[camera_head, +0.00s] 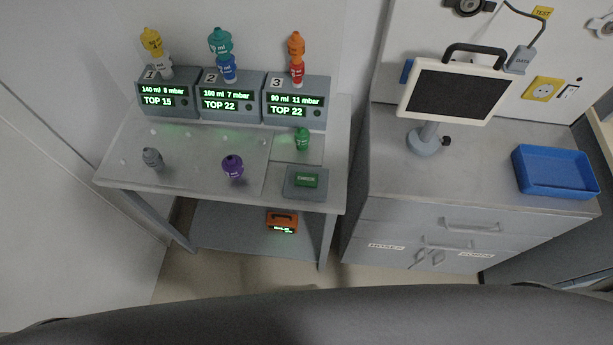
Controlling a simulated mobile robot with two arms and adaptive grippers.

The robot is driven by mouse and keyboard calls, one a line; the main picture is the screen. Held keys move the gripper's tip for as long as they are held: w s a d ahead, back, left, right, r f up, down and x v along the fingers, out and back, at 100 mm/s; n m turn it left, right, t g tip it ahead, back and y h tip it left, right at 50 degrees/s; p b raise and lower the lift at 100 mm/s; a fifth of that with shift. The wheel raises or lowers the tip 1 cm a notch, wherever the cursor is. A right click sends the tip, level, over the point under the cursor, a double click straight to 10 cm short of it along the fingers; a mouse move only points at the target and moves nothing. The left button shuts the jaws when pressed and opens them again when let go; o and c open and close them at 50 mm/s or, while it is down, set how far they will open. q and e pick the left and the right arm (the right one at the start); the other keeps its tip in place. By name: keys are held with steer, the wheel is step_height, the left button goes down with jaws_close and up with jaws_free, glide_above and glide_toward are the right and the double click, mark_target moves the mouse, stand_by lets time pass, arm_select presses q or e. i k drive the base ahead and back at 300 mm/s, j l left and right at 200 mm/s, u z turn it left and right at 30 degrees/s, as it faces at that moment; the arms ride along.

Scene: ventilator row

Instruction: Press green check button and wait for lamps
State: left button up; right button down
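The green check button (307,180) sits on a small grey box (303,193) at the front right of the grey table. Three ventilators stand in a row at the table's back, with green text screens: number 1 (166,101), number 2 (230,106) and number 3 (295,104). Each has a small dark round spot at its lower right; I cannot tell a lit lamp there. Coloured parts are stacked on top: yellow over white (152,42), teal over blue (221,42), orange over red (296,46). Neither gripper is in view.
Loose grey (152,158), purple (232,167) and green (302,139) parts stand on the table (200,155). An orange device (282,222) is on the lower shelf. At right, a cabinet (400,178) bears a dark-screened monitor (455,93) and a blue tray (553,190).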

mark_target(304, 179)
steer(key=j+z, duration=0.25)
steer(key=j, duration=0.8)
steer(key=k+j+z, duration=0.1)
steer(key=j+z, duration=0.15)
steer(key=j, duration=0.8)
